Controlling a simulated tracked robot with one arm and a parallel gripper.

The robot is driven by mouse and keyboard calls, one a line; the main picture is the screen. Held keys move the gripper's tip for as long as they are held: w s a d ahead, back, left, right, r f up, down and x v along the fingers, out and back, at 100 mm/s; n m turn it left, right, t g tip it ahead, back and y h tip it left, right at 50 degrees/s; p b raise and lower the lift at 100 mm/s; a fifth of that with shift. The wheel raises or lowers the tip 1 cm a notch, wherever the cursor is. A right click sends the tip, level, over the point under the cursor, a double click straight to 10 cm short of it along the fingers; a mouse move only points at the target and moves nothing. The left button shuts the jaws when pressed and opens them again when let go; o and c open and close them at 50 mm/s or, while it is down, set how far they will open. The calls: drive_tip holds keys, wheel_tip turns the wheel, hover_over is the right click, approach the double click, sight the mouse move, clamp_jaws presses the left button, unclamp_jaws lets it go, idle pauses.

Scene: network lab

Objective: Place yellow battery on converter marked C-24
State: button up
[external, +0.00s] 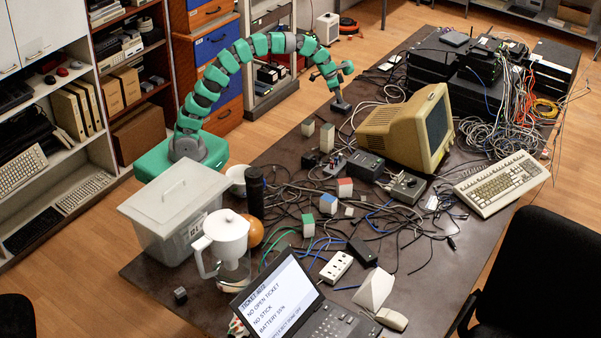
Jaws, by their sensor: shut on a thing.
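My gripper (337,84) is at the end of my green arm, raised near the far left side of the table, left of and above the beige monitor. It is shut on a small dark grey thing (341,104) that hangs below it; I cannot tell what it is. Small pale blocks stand on the table, among them a beige one (327,137), one with a red top (345,187) and one with blue and green (328,203). I cannot tell a yellow battery among them. Dark boxes (366,165) (408,186) could be converters; no C-24 marking is readable.
A beige monitor (399,128) and keyboard (501,183) stand right of centre. Tangled cables cover much of the table (205,292). A lidded plastic bin (175,225), a white jug (226,243) and a laptop (278,300) stand toward the front.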

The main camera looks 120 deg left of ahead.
drive_tip(key=s+a+f+n, duration=0.1)
drive_tip(key=s+a+n, duration=0.15)
drive_tip(key=s, duration=1.35)
drive_tip(key=b, duration=0.3)
hover_over(345, 104)
drive_tip(key=s+d, duration=0.1)
drive_tip(key=s, duration=0.1)
drive_tip(key=shift+m+g+y, duration=0.25)
drive_tip(key=shift+g+y, duration=0.05)
drive_tip(key=f, duration=0.8)
drive_tip(key=shift+w+d, duration=0.2)
drive_tip(key=shift+w, duration=0.05)
drive_tip(key=shift+w+a+f+b, duration=0.1)
drive_tip(key=shift+f+b, duration=0.4)
drive_tip(key=shift+f, duration=1.45)
drive_tip(key=o, duration=1)
